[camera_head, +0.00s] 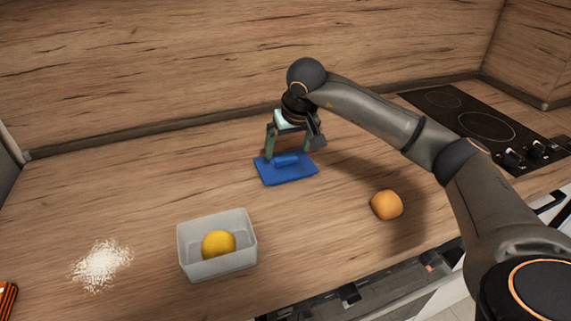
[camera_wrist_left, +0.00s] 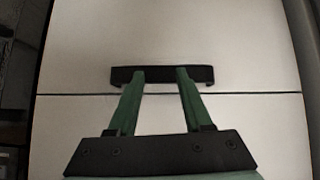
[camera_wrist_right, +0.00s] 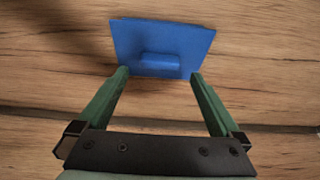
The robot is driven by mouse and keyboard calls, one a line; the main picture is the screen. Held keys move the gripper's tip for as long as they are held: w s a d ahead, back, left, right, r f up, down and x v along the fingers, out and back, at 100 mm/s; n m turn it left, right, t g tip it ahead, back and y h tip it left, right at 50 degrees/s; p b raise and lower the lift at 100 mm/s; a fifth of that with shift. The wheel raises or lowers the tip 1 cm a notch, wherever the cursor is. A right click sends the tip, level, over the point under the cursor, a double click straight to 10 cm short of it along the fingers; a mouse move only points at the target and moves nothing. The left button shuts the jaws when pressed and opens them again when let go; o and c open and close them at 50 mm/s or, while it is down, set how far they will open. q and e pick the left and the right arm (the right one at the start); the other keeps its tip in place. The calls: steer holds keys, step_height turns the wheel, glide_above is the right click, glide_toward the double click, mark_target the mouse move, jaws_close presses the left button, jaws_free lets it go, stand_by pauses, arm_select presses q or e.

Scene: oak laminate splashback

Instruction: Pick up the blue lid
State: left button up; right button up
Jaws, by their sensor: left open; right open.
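The blue lid (camera_head: 287,174) lies flat on the wooden counter, with a raised blue handle bar along its middle. My right gripper (camera_head: 287,157) is open at the lid's back edge, its fingers pointing down. In the right wrist view the lid (camera_wrist_right: 162,47) lies just beyond the fingertips of my right gripper (camera_wrist_right: 159,75), with nothing between them. I cannot tell whether a finger touches the lid. My left gripper (camera_wrist_left: 160,73) is open in the left wrist view, in front of a pale cabinet front. It is outside the head view.
A grey plastic container (camera_head: 217,268) holding a yellow round fruit (camera_head: 218,243) stands at the front. An orange round item (camera_head: 386,205) lies right of the lid. White powder (camera_head: 101,264) is spread at the left. A black hob (camera_head: 480,125) is at the right. A dark handle (camera_wrist_left: 160,84) is near my left fingertips.

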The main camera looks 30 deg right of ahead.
mark_target(286, 158)
steer(key=x, duration=0.3)
steer(key=shift+w+f, duration=0.1)
steer(key=shift+f, duration=0.25)
steer(key=c, duration=1.3)
steer(key=shift+o, duration=0.2)
steer(key=shift+r, duration=0.15)
